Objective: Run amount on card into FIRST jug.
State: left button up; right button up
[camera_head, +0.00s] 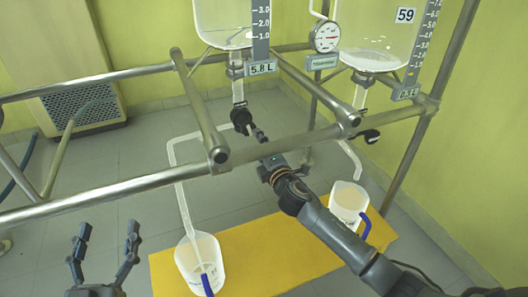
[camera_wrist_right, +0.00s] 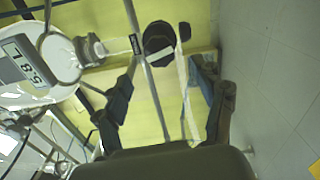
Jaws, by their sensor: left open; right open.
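Two white jugs with blue handles stand on a yellow platform: a near-left jug (camera_head: 196,262) and a far-right jug (camera_head: 348,200). Their printing is too small to read. A clear tube (camera_head: 181,190) runs down from the left glass vessel (camera_head: 222,22) into the near-left jug. A black valve knob (camera_head: 241,116) sits under that vessel. My right gripper (camera_head: 257,134) is open just beside this knob; in the right wrist view the knob (camera_wrist_right: 158,40) lies beyond the open fingers (camera_wrist_right: 168,98). My left gripper (camera_head: 105,245) is open and empty at lower left.
The left display (camera_head: 262,69) reads 5.8 L. The right vessel (camera_head: 380,35) bears a tag 59 (camera_head: 405,15); its black valve (camera_head: 368,136) is below. A gauge (camera_head: 325,37) hangs between. Metal rails (camera_head: 100,200) cross in front.

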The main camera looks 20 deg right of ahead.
jog(key=shift+s, duration=1.65)
dwell(6.3)
